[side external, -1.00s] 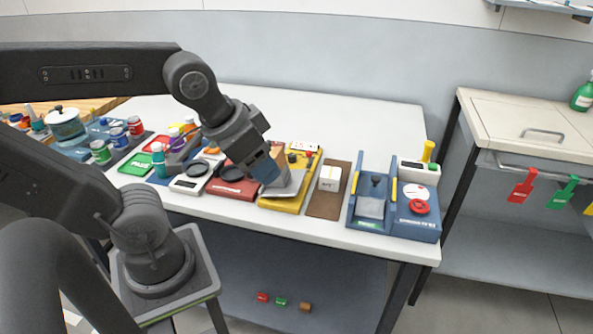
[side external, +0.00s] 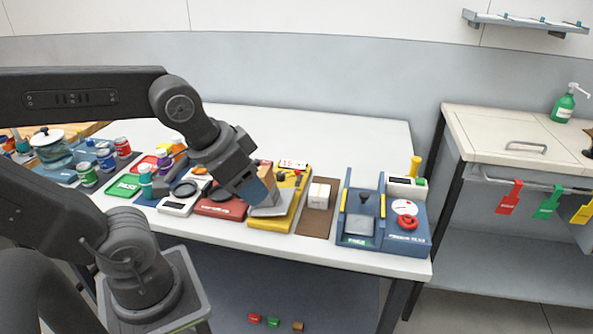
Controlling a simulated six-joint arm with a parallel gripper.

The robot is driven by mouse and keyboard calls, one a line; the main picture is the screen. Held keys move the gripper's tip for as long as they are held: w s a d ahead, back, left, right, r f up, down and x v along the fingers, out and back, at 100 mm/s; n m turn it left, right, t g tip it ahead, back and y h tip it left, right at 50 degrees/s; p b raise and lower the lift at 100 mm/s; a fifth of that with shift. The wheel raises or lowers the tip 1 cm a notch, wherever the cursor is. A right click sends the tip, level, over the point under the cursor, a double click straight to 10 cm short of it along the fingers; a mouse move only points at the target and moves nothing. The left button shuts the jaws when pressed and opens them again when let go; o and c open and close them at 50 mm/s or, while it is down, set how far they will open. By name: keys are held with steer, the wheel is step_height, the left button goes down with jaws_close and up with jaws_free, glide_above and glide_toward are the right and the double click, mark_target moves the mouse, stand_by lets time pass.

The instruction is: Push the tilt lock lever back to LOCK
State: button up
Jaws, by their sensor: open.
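A yellow tilt fixture (side external: 299,196) stands on the white table, with a grey tilted plate (side external: 272,207) on its front part. At its back are a dark knob (side external: 281,177), a small red-tipped part (side external: 298,173) and a white plate reading 15 (side external: 293,163). I cannot tell which of these small parts is the lock lever, and no LOCK marking is legible. My gripper (side external: 256,191) is open and points down over the left side of the fixture, close to the grey plate. Its fingertips and any contact are hard to make out.
Left of the fixture are a red scale-like base (side external: 215,208), a white one (side external: 178,208) and several jars. To its right are a brown mat (side external: 315,222) with a white box (side external: 319,196), then a blue press station (side external: 405,238). The table behind is clear.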

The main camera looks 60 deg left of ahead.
steer(key=shift+c, duration=0.3)
steer(key=shift+w+a+r, duration=0.1)
steer(key=shift+w+r, duration=0.05)
steer(key=shift+c, duration=0.2)
steer(key=n+g, duration=0.6)
steer(key=n, duration=0.3)
glide_above(297, 169)
step_height(297, 169, down, 6)
steer(key=r, duration=0.1)
step_height(297, 169, down, 14)
steer(key=shift+r, duration=0.2)
steer(key=shift+c, duration=0.2)
jaws_close()
